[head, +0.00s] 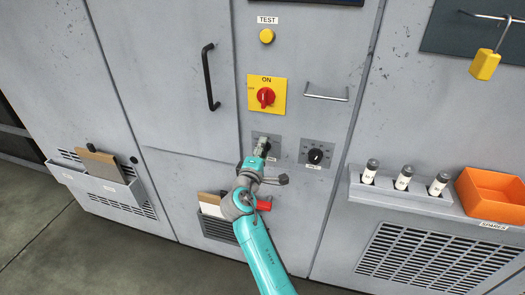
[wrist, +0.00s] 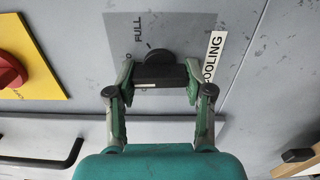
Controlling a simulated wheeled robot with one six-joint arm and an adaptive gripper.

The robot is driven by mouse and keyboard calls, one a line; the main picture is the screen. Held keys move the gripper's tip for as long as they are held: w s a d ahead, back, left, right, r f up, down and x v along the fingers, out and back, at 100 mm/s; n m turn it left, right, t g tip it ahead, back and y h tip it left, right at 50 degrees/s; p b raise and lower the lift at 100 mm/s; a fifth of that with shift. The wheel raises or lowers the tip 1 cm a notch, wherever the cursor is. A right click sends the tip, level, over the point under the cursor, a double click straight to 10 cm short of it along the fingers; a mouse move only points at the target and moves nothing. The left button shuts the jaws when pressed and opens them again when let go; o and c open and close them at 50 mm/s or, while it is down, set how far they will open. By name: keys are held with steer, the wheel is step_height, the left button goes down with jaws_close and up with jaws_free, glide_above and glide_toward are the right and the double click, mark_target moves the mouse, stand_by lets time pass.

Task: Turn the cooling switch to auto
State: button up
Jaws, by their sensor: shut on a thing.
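The cooling switch is a black rotary knob (wrist: 160,58) on a grey plate (wrist: 190,22). The wrist view shows a white "COOLING" label (wrist: 214,57) beside it and the word "FULL" on the plate. My gripper (wrist: 160,78) is shut on the knob, one finger on each side of its bar. Other markings on the plate are hidden or too small to read, so I cannot tell the setting. In the head view my gripper (head: 262,147) covers most of this switch and its plate (head: 275,141).
A second black knob (head: 316,156) sits just to the right. Above is a red rotary switch (head: 265,97) on a yellow plate, and a yellow button (head: 267,36) under "TEST". A metal handle (head: 326,97) and a black door handle (head: 209,77) stick out nearby.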

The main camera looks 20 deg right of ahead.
steer(key=shift+m, duration=0.3)
steer(key=o, duration=1.2)
steer(key=shift+c, duration=0.2)
steer(key=v, duration=1.2)
